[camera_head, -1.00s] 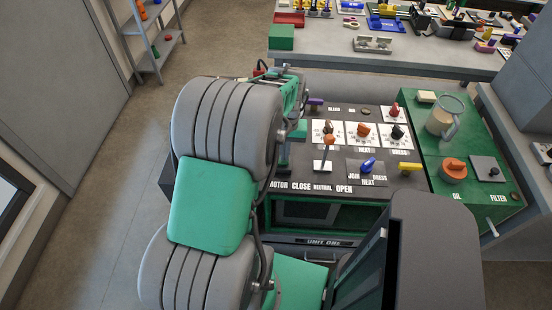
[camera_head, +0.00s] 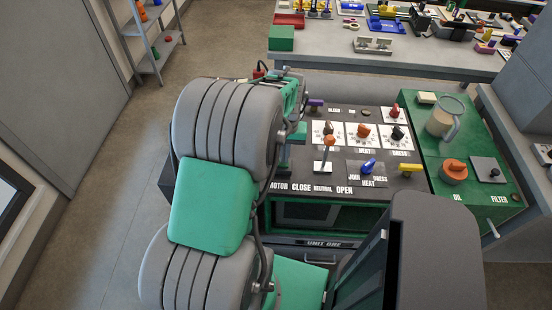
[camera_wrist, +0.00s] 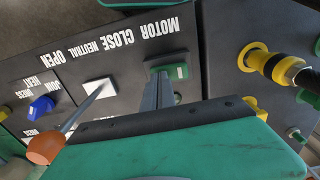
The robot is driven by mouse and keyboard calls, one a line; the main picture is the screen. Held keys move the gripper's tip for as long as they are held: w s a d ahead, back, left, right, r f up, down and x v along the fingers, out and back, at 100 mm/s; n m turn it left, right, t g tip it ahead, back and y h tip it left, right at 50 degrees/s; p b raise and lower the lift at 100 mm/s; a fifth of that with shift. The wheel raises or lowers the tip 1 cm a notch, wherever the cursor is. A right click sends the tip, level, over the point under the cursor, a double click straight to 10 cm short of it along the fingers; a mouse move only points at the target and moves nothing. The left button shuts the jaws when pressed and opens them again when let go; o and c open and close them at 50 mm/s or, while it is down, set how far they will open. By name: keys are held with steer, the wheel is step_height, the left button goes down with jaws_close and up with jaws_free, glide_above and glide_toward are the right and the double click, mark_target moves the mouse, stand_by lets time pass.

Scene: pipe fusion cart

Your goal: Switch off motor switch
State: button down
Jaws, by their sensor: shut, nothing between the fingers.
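The motor switch shows in the wrist view as a green rocker (camera_wrist: 178,72) in a dark surround, beside the white MOTOR lettering. My gripper (camera_wrist: 158,78) is shut and empty, its grey fingertips right at the switch. Whether they touch it, and which way the rocker is tilted, I cannot tell. In the head view my gripper (camera_head: 284,158) points down at the panel's left part, above the MOTOR label (camera_head: 278,186). My arm hides the switch there.
An orange-knobbed lever (camera_head: 328,145) stands right of the gripper; it also shows in the wrist view (camera_wrist: 70,125). A blue knob (camera_head: 368,166), yellow handle (camera_head: 410,168) and several dial knobs are farther right. A yellow-and-black connector (camera_wrist: 270,64) lies on the switch's other side.

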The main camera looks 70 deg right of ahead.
step_height(320, 180, up, 6)
steer(key=p, duration=0.4)
steer(key=shift+r, duration=0.2)
